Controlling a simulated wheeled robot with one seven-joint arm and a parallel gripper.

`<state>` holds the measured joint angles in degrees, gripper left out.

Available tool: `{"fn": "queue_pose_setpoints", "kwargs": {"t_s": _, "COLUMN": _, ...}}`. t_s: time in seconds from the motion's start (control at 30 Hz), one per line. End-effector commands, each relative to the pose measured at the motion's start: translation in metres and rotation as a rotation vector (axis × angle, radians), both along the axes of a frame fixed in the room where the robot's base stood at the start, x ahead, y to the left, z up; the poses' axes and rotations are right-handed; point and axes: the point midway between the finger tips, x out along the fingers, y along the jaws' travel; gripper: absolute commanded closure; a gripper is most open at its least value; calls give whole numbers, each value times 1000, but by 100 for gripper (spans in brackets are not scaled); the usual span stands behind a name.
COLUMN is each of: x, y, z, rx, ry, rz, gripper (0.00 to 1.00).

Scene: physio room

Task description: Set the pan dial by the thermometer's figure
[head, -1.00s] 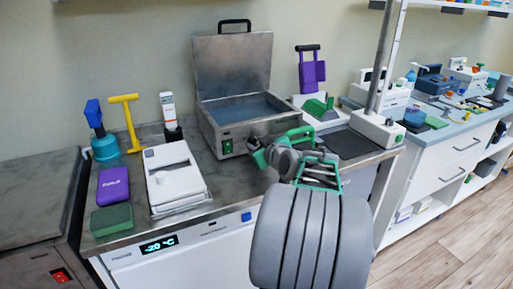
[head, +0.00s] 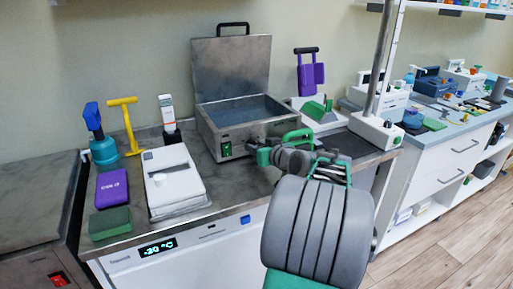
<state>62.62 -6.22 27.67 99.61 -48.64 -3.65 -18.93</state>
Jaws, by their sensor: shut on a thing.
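The metal pan (head: 218,134), a steel box with its lid raised and bluish water inside, stands on the counter against the wall. A green-lit switch (head: 226,149) is on its front. My gripper (head: 257,153) is at the right part of the pan's front and is shut there, apparently on the pan dial. The dial itself is hidden by the fingers and wrist. A white upright instrument with a dark display and an orange mark, apparently the thermometer (head: 167,112), stands in a dark holder left of the pan. Its figure is too small to read.
A white box-like device (head: 174,180), purple box (head: 112,187), green block (head: 110,222), yellow T-handled tool (head: 129,125) and blue-topped teal bottle (head: 102,147) crowd the left counter. A metal post on a white base (head: 376,131) stands right of my arm.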

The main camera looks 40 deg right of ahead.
Motion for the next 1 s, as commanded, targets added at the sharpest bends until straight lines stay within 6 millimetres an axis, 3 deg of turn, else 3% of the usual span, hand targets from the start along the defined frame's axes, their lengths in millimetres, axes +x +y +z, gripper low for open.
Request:
{"fn": "queue_pose_setpoints", "kwargs": {"t_s": 0.13, "x": 0, "y": 0, "z": 1, "rx": -3, "ry": -1, "rz": -1, "gripper": 100}}
{"fn": "queue_pose_setpoints", "kwargs": {"t_s": 0.17, "x": 0, "y": 0, "z": 1, "rx": -3, "ry": -1, "rz": -1, "gripper": 68}}
{"fn": "queue_pose_setpoints", "kwargs": {"t_s": 0.4, "x": 0, "y": 0, "z": 1, "rx": -2, "ry": 0, "rz": 0, "gripper": 49}}
{"fn": "queue_pose_setpoints", "kwargs": {"t_s": 0.7, "x": -5, "y": 0, "z": 2, "rx": -2, "ry": 0, "rz": -3, "gripper": 49}}
{"fn": "queue_pose_setpoints", "kwargs": {"t_s": 1.0, "x": -59, "y": 9, "z": 19, "rx": -3, "ry": -1, "rz": -6, "gripper": 49}}
